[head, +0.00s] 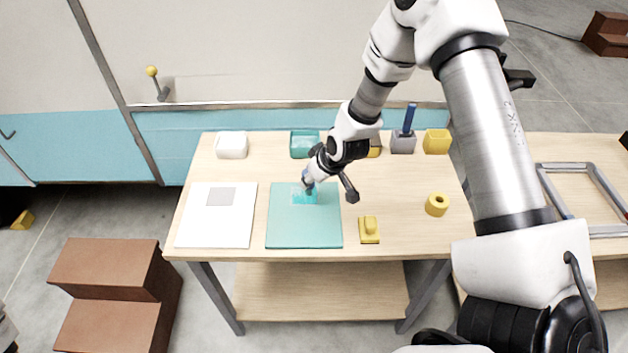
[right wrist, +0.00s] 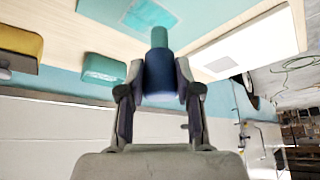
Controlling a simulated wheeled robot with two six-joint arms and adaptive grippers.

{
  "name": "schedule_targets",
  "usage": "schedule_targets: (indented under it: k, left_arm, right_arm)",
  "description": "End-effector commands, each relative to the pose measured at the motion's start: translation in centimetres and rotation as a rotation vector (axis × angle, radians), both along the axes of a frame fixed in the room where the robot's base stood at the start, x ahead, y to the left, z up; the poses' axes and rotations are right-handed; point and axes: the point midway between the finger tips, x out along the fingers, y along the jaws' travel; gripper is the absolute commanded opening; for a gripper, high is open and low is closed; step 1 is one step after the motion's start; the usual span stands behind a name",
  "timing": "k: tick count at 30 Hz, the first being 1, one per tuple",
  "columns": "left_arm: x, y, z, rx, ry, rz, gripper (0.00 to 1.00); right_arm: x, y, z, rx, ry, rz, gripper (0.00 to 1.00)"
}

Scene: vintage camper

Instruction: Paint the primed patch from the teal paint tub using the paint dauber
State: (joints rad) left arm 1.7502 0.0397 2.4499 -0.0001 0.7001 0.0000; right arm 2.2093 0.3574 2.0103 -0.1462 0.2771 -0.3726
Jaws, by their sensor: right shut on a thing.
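My right gripper (head: 310,176) is over the back part of the teal panel (head: 305,228). In the right wrist view it is shut on the paint dauber (right wrist: 159,76), which has a dark blue body and a teal tip. A bright cyan patch (head: 299,197) lies on the teal panel below the gripper; it also shows in the right wrist view (right wrist: 147,15). I cannot tell whether the tip touches it. The open teal paint tub (head: 304,143) stands behind the panel and also shows in the right wrist view (right wrist: 104,68). My left gripper is not in view.
A white panel with a grey patch (head: 216,232) lies left of the teal panel. A white tub (head: 231,146), a grey holder (head: 402,145) with a blue handle and a yellow tub (head: 437,142) line the back. A yellow block (head: 369,231) and yellow ring (head: 437,205) lie right.

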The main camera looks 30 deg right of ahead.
Motion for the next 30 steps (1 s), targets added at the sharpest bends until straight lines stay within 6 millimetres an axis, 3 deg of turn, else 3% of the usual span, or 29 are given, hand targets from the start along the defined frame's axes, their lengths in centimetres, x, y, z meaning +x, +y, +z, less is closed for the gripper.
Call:
schedule_targets:
  k: [9, 30]
  left_arm:
    - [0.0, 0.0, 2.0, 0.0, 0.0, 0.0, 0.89]
    - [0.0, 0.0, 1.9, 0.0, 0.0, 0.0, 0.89]
  right_arm:
    - [0.4, 0.3, 2.6, 0.0, -0.001, -0.001, 0.0]
    - [0.5, 0.3, 2.7, 0.0, -0.001, -0.001, 0.0]
